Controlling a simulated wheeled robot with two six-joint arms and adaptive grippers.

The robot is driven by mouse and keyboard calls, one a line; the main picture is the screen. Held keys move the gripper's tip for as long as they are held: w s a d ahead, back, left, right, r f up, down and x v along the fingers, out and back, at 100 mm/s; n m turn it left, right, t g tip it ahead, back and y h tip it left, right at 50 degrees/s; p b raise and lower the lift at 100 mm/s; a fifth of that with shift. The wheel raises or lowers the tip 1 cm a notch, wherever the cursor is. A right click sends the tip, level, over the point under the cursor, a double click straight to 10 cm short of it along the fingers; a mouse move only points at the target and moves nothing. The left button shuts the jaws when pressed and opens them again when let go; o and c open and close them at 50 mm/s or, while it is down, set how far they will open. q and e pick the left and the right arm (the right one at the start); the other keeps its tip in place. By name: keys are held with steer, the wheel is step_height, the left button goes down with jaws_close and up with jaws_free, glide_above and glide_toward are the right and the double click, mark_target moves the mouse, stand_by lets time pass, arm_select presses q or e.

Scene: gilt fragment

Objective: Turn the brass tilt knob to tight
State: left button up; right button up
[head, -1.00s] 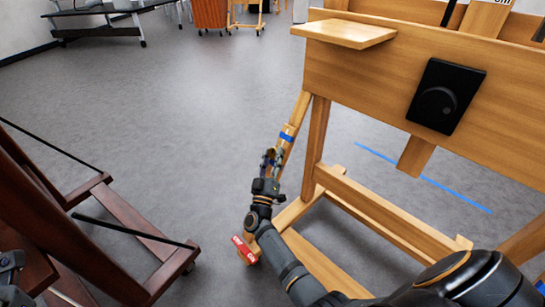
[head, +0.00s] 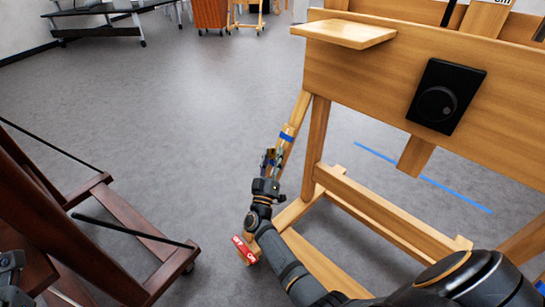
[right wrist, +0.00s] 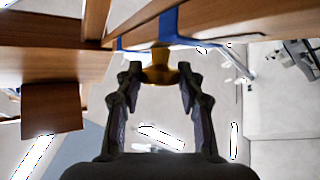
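The brass knob (right wrist: 160,68) shows in the right wrist view, ahead and between the two fingertips, under the blue-marked wood. My right gripper (right wrist: 158,76) is open, with a finger on each side of the knob and visible gaps to it. In the head view my right gripper (head: 272,160) is low at the slanted leg of the wooden easel (head: 375,68), just below a blue band (head: 287,136). The knob is mostly hidden there by the gripper. I cannot read its setting. My left gripper is not clearly in view; only dark parts show at the lower left edge.
A red tag (head: 244,250) with white marks is beside my right forearm. A wooden shelf (head: 344,33) and a black panel with a round dial (head: 445,97) are on the easel. A dark wooden frame (head: 130,230) stands at left. The grey floor between is open.

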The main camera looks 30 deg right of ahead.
mark_target(273, 156)
steer(key=o, duration=0.5)
steer(key=shift+f, duration=0.25)
steer(key=shift+c, duration=0.2)
steer(key=shift+r, duration=0.1)
step_height(273, 156, up, 10)
